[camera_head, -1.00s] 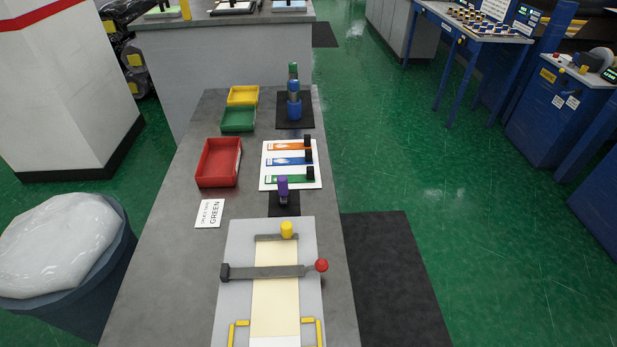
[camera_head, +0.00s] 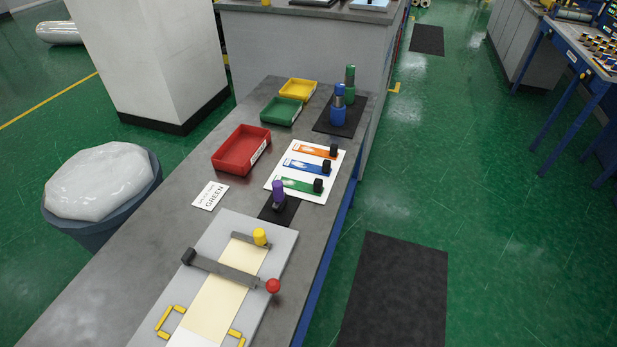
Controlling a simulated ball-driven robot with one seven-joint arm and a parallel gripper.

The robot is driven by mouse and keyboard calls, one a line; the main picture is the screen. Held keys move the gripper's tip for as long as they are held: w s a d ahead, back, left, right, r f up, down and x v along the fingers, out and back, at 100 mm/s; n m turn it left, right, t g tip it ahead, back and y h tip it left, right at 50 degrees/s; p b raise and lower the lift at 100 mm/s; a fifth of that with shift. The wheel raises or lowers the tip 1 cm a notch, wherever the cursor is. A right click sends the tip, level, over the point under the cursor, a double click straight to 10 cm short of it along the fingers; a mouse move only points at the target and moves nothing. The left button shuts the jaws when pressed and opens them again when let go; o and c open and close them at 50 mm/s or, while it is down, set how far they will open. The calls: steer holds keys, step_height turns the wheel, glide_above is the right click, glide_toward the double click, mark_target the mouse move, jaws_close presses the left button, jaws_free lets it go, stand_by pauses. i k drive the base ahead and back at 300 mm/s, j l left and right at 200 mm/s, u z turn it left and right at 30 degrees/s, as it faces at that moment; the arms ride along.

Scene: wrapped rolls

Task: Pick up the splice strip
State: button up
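A white board (camera_head: 277,190) lies on the grey bench and bears three strips: orange (camera_head: 301,150), blue (camera_head: 298,166) and green (camera_head: 293,184). Each strip has a black block at its right end. A white card (camera_head: 210,196) to the left of the board reads "GREEN" in large letters, with smaller print above it that is hard to read. My gripper is not in view.
Red (camera_head: 241,149), green (camera_head: 281,111) and yellow (camera_head: 298,90) trays stand along the bench's far left. A purple-topped tool (camera_head: 279,195) stands on a black mat in front of the board. Nearer is a grey plate with a lever arm (camera_head: 230,272) and red knob. A bin (camera_head: 103,197) stands left.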

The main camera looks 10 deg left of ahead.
mark_target(317, 189)
steer(key=i+l+u, duration=0.45)
steer(key=i+l, duration=0.5)
steer(key=l, duration=0.05)
